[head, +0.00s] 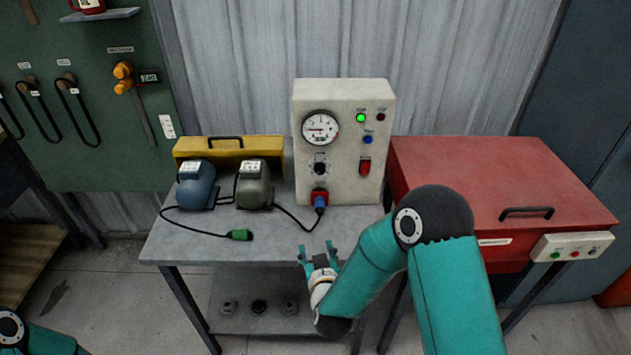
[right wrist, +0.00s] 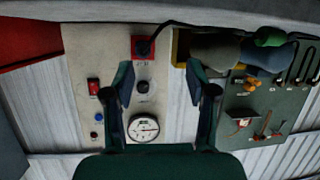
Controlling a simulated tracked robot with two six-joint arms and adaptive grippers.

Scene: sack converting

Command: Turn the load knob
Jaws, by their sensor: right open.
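The load knob (head: 320,168) is a small black round knob on the front of the pale control box (head: 380,112), below the round gauge (head: 320,128). In the right wrist view the knob (right wrist: 143,87) shows between the fingers, nearer the left finger, with the gauge (right wrist: 143,128) below it. My right gripper (head: 316,249) is open and empty at the bench's front edge, apart from the knob and lower in the picture. Its two fingers also show in the right wrist view (right wrist: 168,82). Only a bit of my left arm shows, at the bottom left; its gripper is out of view.
A red socket with a blue plug (head: 320,198) sits below the knob, and a red switch (head: 365,166) to its right. Two motors (head: 196,186) and a cable with a green connector (head: 240,235) lie on the grey bench (head: 180,240). A red cabinet (head: 470,170) stands to the right.

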